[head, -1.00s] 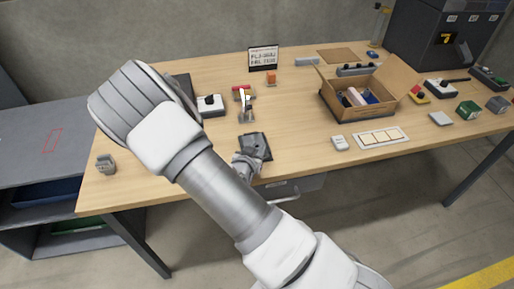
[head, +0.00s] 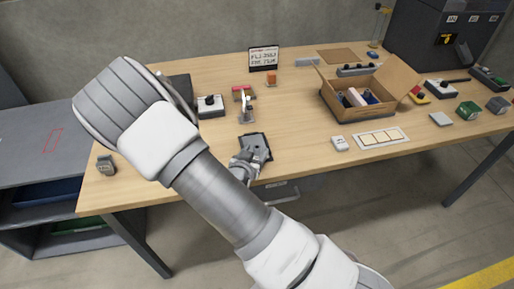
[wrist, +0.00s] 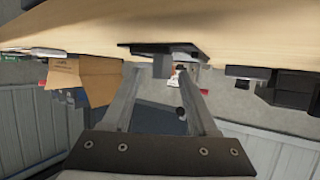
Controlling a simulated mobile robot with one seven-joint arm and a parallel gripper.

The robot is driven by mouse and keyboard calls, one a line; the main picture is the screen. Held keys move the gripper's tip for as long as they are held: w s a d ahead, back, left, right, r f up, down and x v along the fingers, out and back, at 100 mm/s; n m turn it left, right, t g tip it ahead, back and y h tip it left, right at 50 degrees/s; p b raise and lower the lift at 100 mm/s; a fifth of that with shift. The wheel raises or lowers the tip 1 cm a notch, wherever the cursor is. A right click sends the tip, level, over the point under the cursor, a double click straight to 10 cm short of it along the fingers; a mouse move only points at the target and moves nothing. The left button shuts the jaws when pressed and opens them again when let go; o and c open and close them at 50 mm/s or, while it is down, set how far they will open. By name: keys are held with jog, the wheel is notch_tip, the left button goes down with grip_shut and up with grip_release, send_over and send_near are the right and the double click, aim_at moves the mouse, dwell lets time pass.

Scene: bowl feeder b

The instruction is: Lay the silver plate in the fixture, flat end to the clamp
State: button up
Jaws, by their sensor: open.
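My gripper (head: 246,160) is partly hidden by my arm, at the front edge of the table beside a dark square pad (head: 256,142). In the wrist view its two fingers (wrist: 160,75) are apart, and the dark pad (wrist: 150,48) shows just past their tips. A small grey block (wrist: 162,66) shows between the fingertips, against the pad; I cannot tell whether it touches a finger or belongs to the silver plate. A small device with a red part and an upright light lever (head: 245,100), perhaps the clamp and fixture, stands behind the pad. I cannot make out the plate's flat end.
An open cardboard box (head: 372,110) with things in it stands to the right. A pale card with squares (head: 380,137) and a small white box (head: 339,143) lie before it. A white-and-black device (head: 210,106) stands left of the clamp device. Bare wood lies between the pad and the box.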

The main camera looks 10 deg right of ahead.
jog(key=v, duration=0.9)
jog(key=shift+w+p, duration=0.1)
jog(key=shift+p, duration=0.25)
jog(key=shift+a+g+y, duration=0.3)
jog(key=shift+a+g, duration=0.1)
jog(key=a+y, duration=0.1)
jog(key=a+r+g+y, duration=0.2)
jog(key=shift+w+a+m, duration=0.1)
jog(key=shift+w+m, duration=0.2)
jog(key=shift+w, duration=0.05)
jog(key=s+a+r+n+g+y, duration=0.25)
jog(key=r+y, duration=0.35)
jog(key=r, duration=0.7)
jog(key=s+d+r+n+h, duration=0.1)
jog(key=s+d+r+n, duration=0.1)
jog(key=s+d+r, duration=0.3)
jog(key=s+d+r+n+h, duration=0.1)
jog(key=s+d+r, duration=0.4)
jog(key=s, duration=0.6)
jog(key=shift+d+n+g+h, duration=0.45)
jog(key=shift+d+n, duration=0.1)
jog(key=shift+d, duration=0.4)
jog(key=shift+r, duration=0.1)
